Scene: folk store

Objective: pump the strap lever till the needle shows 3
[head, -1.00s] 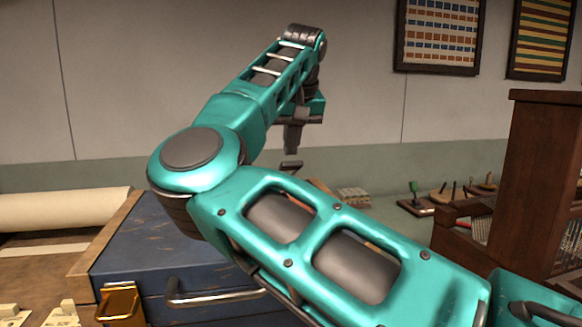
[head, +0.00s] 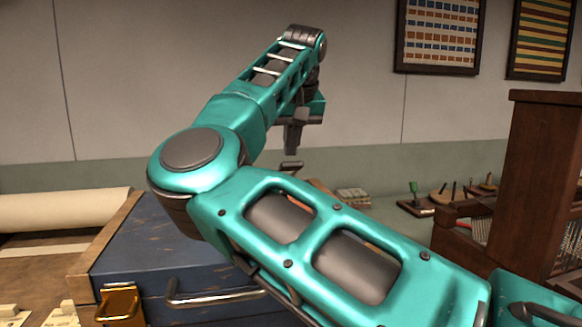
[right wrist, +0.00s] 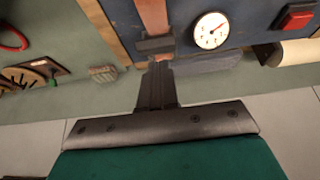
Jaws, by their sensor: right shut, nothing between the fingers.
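A blue case (head: 175,250) stands on the bench, mostly behind my right arm in the head view. My right gripper (head: 292,150) is shut and empty, pointing down over the case's far side. Just below its tips is a small dark bar (head: 291,166), apparently the lever. In the right wrist view the shut fingers (right wrist: 157,75) point at the dark lever end (right wrist: 155,44) beside an orange-brown strap (right wrist: 153,15); I cannot tell whether they touch. A round white gauge (right wrist: 210,31) has a red needle; its number is too small to read. My left gripper is out of view.
A red button (right wrist: 297,16) sits on the case beyond the gauge. A pale roll (head: 65,209) lies at left. A brass latch (head: 119,303) and metal handle (head: 215,297) are on the case front. A dark wooden frame (head: 535,180) stands at right.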

